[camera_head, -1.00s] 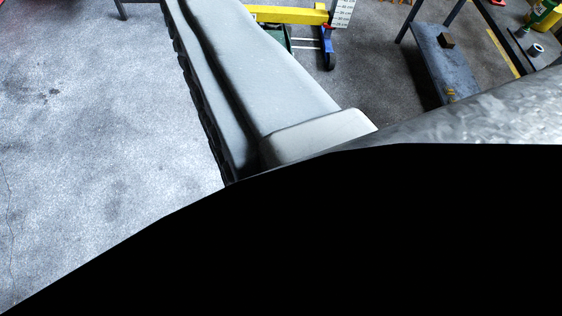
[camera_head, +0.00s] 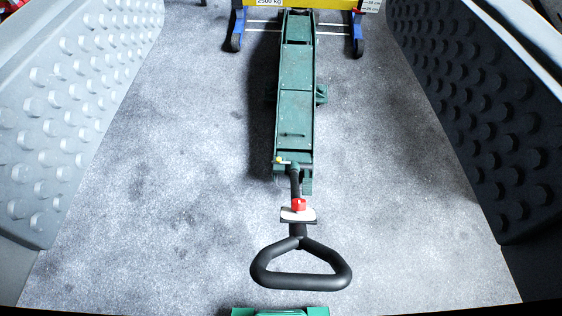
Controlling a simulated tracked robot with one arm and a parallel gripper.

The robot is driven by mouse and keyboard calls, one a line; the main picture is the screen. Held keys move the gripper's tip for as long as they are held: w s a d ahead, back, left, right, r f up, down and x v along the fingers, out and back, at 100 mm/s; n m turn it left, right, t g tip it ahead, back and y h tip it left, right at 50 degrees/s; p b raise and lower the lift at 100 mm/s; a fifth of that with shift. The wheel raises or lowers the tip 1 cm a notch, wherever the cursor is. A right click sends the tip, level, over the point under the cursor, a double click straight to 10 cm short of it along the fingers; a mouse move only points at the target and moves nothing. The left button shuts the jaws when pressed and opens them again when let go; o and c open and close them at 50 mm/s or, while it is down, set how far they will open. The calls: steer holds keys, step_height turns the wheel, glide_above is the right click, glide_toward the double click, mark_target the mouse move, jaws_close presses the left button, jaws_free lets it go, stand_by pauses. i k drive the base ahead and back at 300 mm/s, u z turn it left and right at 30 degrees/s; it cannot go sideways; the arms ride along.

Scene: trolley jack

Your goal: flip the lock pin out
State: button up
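The green trolley jack (camera_head: 296,90) lies lengthwise on the floor in the middle of the view. Its dark handle rises towards me and ends in a black triangular grip (camera_head: 300,278), with a red button (camera_head: 299,204) above it. A small yellow knob (camera_head: 279,159) sits at the left of the handle's base; I cannot tell whether it is the lock pin. My gripper (camera_head: 278,110) is open, its two studded pads wide apart at the left and right edges. The jack shows between them, with no contact visible.
A yellow beam (camera_head: 335,3) on blue wheeled legs (camera_head: 238,30) stands at the jack's far end, marked 2500 kg. A green object (camera_head: 280,311) is cut off at the bottom edge. Grey floor (camera_head: 170,190) is clear on both sides of the jack.

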mark_target(279, 160)
steer(key=u, duration=1.9)
steer(key=i, duration=2.05)
steer(key=z, duration=3.15)
